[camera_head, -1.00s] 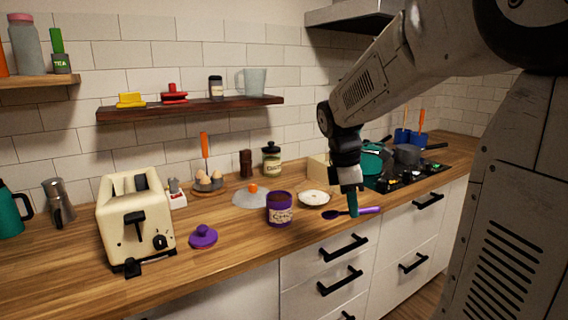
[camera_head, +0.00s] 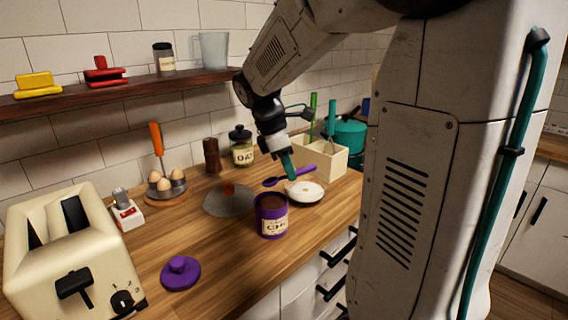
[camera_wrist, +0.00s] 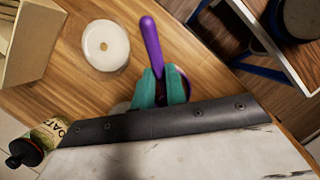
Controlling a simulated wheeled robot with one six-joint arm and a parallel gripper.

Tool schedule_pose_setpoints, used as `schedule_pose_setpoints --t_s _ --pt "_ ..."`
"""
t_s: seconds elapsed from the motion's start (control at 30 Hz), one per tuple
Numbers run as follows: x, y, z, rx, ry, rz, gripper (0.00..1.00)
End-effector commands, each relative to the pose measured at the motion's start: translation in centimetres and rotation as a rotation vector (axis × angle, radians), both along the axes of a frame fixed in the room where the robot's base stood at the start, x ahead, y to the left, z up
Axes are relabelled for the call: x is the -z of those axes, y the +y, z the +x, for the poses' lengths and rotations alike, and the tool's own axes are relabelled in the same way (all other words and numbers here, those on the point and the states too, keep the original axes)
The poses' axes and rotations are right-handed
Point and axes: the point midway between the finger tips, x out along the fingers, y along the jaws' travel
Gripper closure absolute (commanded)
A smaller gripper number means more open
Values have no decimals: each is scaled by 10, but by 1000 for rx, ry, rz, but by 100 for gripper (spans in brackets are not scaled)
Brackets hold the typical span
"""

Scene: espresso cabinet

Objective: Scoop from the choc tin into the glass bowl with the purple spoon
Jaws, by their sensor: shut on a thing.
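My gripper (camera_head: 289,175) is shut on the purple spoon (camera_head: 307,171). It holds the spoon above the counter, bowl end to the left in the head view. The purple choc tin (camera_head: 272,218) stands open on the counter with brown contents, in front of and left of my gripper. Its purple lid (camera_head: 180,274) lies near the front. I cannot clearly make out a glass bowl.
A round white dish-like thing (camera_head: 307,194) sits right of the tin. An oat jar (camera_head: 242,148), egg holder (camera_head: 166,190), cream box (camera_head: 325,158) and toaster (camera_head: 70,260) stand around. Counter between lid and tin is clear.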

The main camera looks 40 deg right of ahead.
Motion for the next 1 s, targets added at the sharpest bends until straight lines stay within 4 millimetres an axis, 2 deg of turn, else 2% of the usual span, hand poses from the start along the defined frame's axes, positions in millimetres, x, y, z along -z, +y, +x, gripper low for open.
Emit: schedule_pose_setpoints --t_s 0.47,0.7,1.0 --pt "29 15 11 -9 154 -206 100" --pt "43 17 12 -5 152 -205 100" --pt "52 19 13 -4 150 -205 100"
